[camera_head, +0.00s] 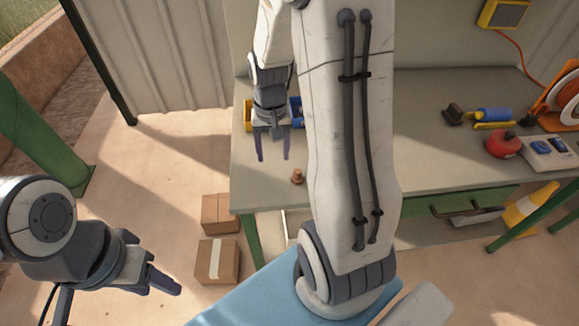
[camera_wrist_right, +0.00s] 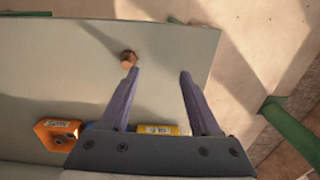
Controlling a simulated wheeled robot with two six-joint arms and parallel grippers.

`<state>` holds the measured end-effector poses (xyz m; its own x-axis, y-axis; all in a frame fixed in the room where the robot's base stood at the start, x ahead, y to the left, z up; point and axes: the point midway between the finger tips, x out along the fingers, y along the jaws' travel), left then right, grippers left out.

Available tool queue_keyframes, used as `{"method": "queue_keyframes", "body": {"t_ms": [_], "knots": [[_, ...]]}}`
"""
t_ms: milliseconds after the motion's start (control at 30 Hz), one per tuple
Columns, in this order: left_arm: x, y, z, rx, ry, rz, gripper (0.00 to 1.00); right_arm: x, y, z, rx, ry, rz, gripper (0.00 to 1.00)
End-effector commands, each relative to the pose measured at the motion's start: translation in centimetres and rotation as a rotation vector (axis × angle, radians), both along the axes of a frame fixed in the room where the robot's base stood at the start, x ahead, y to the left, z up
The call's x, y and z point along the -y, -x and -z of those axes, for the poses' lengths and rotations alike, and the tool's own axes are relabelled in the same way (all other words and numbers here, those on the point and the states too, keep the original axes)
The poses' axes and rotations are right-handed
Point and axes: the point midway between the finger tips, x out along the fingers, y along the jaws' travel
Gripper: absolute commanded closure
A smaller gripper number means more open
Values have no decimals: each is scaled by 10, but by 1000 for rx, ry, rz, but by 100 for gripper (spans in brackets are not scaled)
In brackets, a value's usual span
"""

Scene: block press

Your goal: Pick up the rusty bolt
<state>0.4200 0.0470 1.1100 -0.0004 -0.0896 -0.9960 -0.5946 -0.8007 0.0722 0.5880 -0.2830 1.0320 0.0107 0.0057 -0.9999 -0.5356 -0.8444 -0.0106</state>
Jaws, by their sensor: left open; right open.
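The rusty bolt (camera_head: 297,177) stands on the workbench (camera_head: 262,185) near its front left corner. It also shows in the right wrist view (camera_wrist_right: 128,58), just beyond the tip of the left-hand finger in that picture and outside the gap between the fingers. My right gripper (camera_head: 273,158) is open and empty, pointing down over the bench, behind the bolt in the head view. In the right wrist view its fingers (camera_wrist_right: 157,76) are spread. My left gripper (camera_head: 165,284) is at the lower left, away from the bench, and open.
Yellow and blue bins (camera_head: 296,110) stand behind my right gripper. A red container (camera_head: 503,144), a blue cylinder (camera_head: 494,114), a switch box (camera_head: 548,152) and an orange cable reel (camera_head: 562,100) are on the right of the bench. Cardboard boxes (camera_head: 217,262) lie on the floor.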

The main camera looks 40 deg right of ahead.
Motion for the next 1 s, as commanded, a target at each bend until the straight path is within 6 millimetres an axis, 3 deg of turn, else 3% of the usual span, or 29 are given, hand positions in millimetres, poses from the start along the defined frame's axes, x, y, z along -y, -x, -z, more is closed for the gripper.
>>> {"method": "queue_keyframes", "body": {"t_ms": [33, 100, 233, 500, 767, 1000], "knots": [[0, 0, -1, 0, 0, 0, 50, 22, 2, 7, -8, 0, 74, 36], [0, 0, -1, 0, 0, 0, 50, 44, 4, 14, -10, 2, 144, 36], [0, 0, -2, 0, 0, 0, 50, 64, 7, 25, -14, 4, 211, 36], [0, 0, -5, 0, 0, 0, 50, 67, 8, 64, -16, 2, 221, 36], [0, 0, -9, 0, 0, 0, 50, 68, 7, 82, -14, 4, 220, 36], [0, 0, -19, 0, 0, -1, 50, 73, 7, 114, -15, 3, 219, 36]]}}
